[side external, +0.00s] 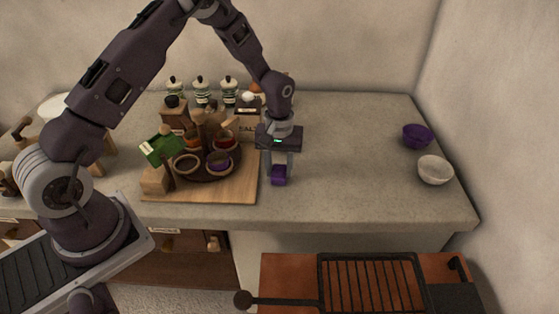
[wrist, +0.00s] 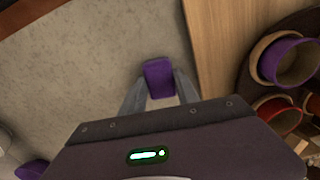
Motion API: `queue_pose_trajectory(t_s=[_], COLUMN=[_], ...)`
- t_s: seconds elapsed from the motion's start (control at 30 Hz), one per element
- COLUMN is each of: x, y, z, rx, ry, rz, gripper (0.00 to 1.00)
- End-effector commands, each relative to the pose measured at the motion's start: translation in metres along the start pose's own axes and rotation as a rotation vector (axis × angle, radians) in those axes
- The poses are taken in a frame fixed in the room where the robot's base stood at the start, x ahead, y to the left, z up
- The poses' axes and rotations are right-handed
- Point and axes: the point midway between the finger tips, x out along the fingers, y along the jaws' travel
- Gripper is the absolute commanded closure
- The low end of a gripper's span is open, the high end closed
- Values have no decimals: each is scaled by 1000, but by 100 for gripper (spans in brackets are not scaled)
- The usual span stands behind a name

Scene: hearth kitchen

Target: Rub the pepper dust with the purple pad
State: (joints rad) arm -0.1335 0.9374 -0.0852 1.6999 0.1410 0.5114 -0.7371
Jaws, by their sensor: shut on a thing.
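My gripper (side external: 279,170) is shut on the purple pad (side external: 279,176), just right of the wooden board. The wrist view shows the purple pad (wrist: 159,79) between the two fingertips (wrist: 160,88), over the grey counter. I cannot tell whether the pad touches the counter or hangs just above it. I cannot make out any pepper dust in either view.
A wooden board (side external: 225,191) with a dark round tray of small bowls and jars stands left of my gripper. A purple bowl (side external: 417,136) and a pale bowl (side external: 435,170) stand at the right. The counter (side external: 350,160) between is clear. A grill rack (side external: 372,284) lies in front, lower down.

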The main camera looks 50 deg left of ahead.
Motion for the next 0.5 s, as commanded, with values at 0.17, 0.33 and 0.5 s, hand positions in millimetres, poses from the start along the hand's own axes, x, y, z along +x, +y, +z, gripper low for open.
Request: queue_pose_trajectory(t_s=[0.17,0.33,0.5], x=[0,1,0], y=[2,2,0], z=[17,18,2], rx=[2,-1,-2], ry=[-1,1,1], rz=[-1,0,1], gripper=[100,100,100])
